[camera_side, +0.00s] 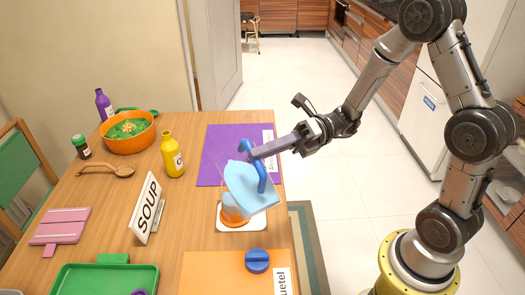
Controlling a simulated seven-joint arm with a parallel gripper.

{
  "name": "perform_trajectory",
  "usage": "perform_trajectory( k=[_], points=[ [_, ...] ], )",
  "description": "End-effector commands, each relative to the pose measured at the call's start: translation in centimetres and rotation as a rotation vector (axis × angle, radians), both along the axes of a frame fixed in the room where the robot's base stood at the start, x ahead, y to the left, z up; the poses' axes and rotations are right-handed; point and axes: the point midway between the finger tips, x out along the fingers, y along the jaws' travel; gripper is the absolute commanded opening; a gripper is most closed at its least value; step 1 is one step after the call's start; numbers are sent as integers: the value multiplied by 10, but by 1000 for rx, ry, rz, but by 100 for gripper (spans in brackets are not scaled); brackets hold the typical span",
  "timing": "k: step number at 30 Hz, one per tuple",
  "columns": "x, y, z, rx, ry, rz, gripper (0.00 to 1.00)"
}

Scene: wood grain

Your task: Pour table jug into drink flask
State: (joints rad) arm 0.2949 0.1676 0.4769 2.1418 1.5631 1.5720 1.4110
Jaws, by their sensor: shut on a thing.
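The table jug (250,188) is light blue with a darker blue handle (262,172). It is tilted in the air over the table. My gripper (256,155) reaches in from the right and is shut on the jug's handle. Below the jug is an orange vessel (232,214), which I take to be the drink flask, on a white square (228,228). The jug hides most of it, and thin clear edges show to its left. I cannot tell whether any liquid is flowing or whether the jug touches the flask.
A purple mat (212,145) lies behind the jug. A SOUP sign (147,208), yellow bottle (172,155), and orange bowl (128,135) stand to the left. A blue lid-like knob (257,261) sits on an orange mat (215,275) in front. A green tray (105,281) lies front left.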

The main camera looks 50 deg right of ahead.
Motion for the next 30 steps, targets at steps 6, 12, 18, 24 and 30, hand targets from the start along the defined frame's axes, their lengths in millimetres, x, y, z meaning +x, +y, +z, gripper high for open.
perform_trajectory(
  k=[6,12,18,24,30],
  points=[
    [0,0,1,1,-4,0,0],
    [0,0,1,1,-4,0,0],
    [1,0,1,3,3,0,0],
    [0,0,1,1,-4,0,0],
    [-12,3,0,-36,-130,-1,0]
  ],
)
